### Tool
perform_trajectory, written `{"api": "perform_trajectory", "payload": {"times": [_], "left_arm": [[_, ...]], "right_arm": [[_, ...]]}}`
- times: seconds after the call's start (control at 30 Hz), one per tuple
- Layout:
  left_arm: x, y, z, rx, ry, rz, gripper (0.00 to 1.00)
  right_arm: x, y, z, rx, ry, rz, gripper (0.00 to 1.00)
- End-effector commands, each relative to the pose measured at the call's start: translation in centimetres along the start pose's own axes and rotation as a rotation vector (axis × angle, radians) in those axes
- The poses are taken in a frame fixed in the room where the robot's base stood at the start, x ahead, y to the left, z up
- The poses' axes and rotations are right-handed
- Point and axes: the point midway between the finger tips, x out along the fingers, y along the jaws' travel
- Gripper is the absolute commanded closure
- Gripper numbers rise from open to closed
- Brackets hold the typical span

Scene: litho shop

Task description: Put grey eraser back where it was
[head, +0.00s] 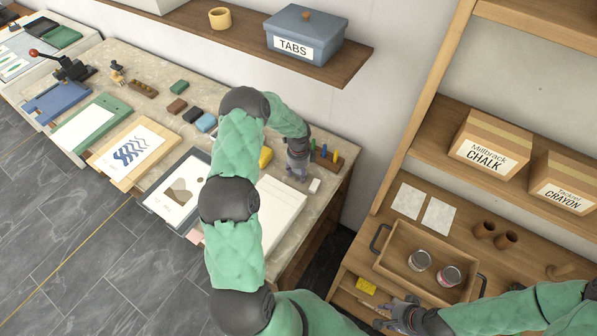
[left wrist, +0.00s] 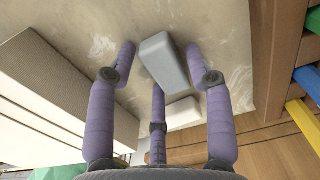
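The grey eraser (left wrist: 165,62) lies on the stone-like worktop in the left wrist view, between the spread fingers of my left gripper (left wrist: 160,62). The left finger stands a little apart from it; the right finger is close, and I cannot tell whether it touches. In the head view my left gripper (head: 298,170) points down at the worktop's right end, and the grey eraser is not clearly visible there. A white block (left wrist: 183,113) lies beside the eraser, also visible in the head view (head: 315,186). My right gripper (head: 393,314) appears open and empty by the wooden tray.
A rack with coloured pegs (head: 326,156) stands right of my left gripper. A white paper stack (head: 275,215) lies to its left, with a yellow block (head: 265,157) nearby. The wooden tray (head: 390,258) holds two tins. A shelf with a TABS box (head: 305,35) hangs above.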

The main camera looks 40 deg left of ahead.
Motion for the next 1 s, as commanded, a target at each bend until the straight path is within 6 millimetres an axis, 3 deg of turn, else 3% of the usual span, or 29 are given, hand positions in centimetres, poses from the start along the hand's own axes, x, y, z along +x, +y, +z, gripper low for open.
{"api": "perform_trajectory", "payload": {"times": [0.47, 1.0], "left_arm": [[-0.9, -0.1, 0.1, 0.0, -0.001, -0.003, 0.37], [-10.5, -0.1, 0.0, 0.0, 0.0, -0.002, 0.37]], "right_arm": [[-0.3, -0.1, 0.0, 0.0, 0.0, 0.0, 0.6], [-0.7, -0.2, 0.0, 0.0, 0.0, 0.0, 0.6]]}}
